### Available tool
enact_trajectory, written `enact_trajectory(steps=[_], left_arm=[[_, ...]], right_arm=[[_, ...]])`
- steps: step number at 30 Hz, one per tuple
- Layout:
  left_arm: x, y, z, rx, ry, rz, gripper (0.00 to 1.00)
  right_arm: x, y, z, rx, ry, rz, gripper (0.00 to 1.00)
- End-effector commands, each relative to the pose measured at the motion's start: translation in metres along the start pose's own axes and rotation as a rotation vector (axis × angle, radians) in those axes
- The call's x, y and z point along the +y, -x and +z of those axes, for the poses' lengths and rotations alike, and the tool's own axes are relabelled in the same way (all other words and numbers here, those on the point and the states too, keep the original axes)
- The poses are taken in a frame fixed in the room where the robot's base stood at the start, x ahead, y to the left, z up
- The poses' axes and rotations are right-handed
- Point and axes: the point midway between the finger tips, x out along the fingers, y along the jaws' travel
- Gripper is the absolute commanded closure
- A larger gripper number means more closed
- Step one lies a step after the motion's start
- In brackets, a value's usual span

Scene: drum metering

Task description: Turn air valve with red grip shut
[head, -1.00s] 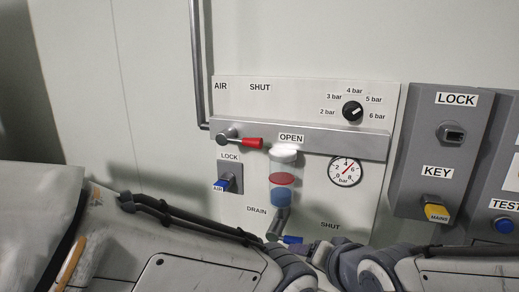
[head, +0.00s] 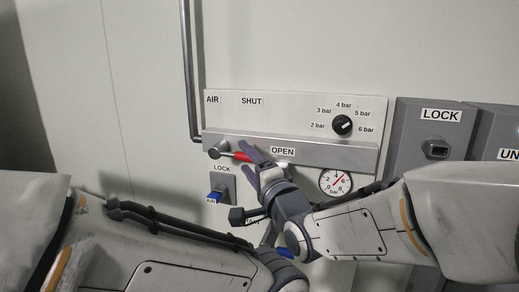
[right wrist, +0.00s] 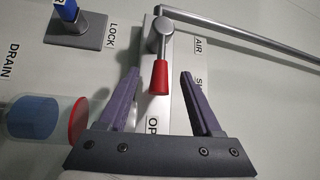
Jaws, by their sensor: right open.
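The air valve lever with its red grip (head: 241,156) sits on the grey bar of the air panel and points right, towards the OPEN label. Its metal hub (head: 215,153) is at the left end. My right gripper (head: 249,159) is open at the outer end of the red grip. In the right wrist view the red grip (right wrist: 160,77) lies between the two spread purple fingers (right wrist: 160,82), with a gap on each side. I cannot tell how deep it sits between them. My left arm crosses the lower left; its gripper is not in view.
A black pressure knob (head: 342,125) and a gauge (head: 335,183) are to the right. A grey pipe (head: 190,75) runs up the left side. A grey LOCK box (head: 426,145) stands farther right.

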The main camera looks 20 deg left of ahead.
Motion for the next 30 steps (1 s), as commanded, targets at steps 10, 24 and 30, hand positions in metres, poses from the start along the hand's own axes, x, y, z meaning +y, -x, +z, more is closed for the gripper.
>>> enact_trajectory(steps=[10,24,30], left_arm=[[0.001,0.009,-0.001,0.0,0.0,0.0,1.0],[0.001,0.009,0.0,0.0,0.0,0.0,1.0],[0.001,0.009,0.0,0.0,0.0,0.0,1.0]], right_arm=[[0.001,-0.022,0.0,0.0,0.001,0.001,0.34],[0.001,-0.021,0.0,0.0,0.001,0.001,1.0],[0.001,-0.021,0.0,0.0,0.001,0.002,1.0]])
